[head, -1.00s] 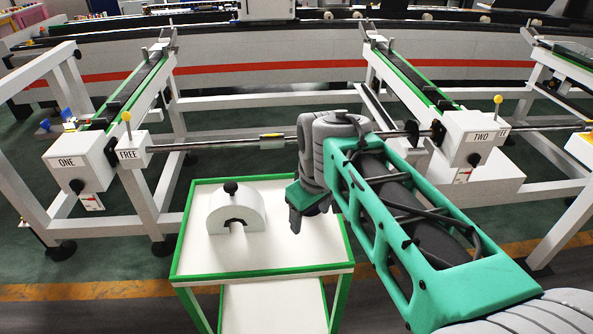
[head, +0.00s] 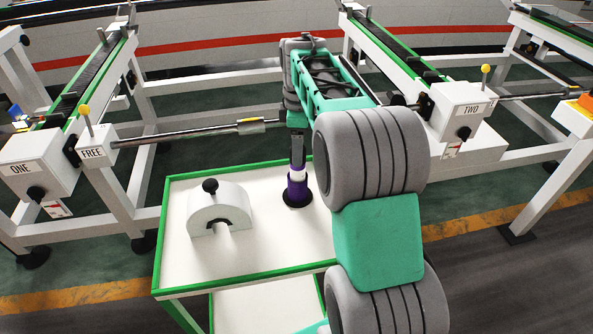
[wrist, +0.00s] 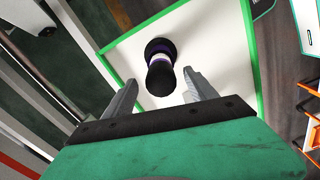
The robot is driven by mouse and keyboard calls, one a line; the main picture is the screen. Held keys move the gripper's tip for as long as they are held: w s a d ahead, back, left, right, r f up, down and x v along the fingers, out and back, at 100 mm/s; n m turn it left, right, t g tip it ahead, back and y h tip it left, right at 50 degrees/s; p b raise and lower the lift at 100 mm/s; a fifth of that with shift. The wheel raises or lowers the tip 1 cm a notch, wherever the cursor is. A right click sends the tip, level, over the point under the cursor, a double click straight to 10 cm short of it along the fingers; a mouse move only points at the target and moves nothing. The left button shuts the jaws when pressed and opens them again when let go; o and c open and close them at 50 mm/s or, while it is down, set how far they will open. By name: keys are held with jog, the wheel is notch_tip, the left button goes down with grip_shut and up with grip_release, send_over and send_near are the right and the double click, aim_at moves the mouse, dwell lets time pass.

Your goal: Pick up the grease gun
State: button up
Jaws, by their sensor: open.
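The likely grease gun (head: 298,190) is a purple upright body with a white band and a wide black foot. It stands on the white top of the small green-edged cart (head: 250,268). In the wrist view the grease gun (wrist: 160,62) shows a rounded black end towards me. My gripper (wrist: 160,79) is open, one grey finger at either side of that near end; I cannot tell whether they touch it. In the head view my gripper (head: 297,150) is above the grease gun, partly hidden by my arm.
A white half-round block with a black knob (head: 218,208) stands on the cart to the left. Behind the cart runs a metal bar (head: 200,131) between the boxes marked FREE (head: 97,150) and TWO (head: 462,113). The cart top's front is clear.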

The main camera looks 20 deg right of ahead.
aim_at(298, 173)
notch_tip(298, 173, down, 8)
jog(key=shift+a+r+p, duration=0.1)
jog(key=shift+r+p, duration=0.15)
jog(key=shift+p, duration=0.65)
jog(key=shift+c, duration=0.5)
grip_shut()
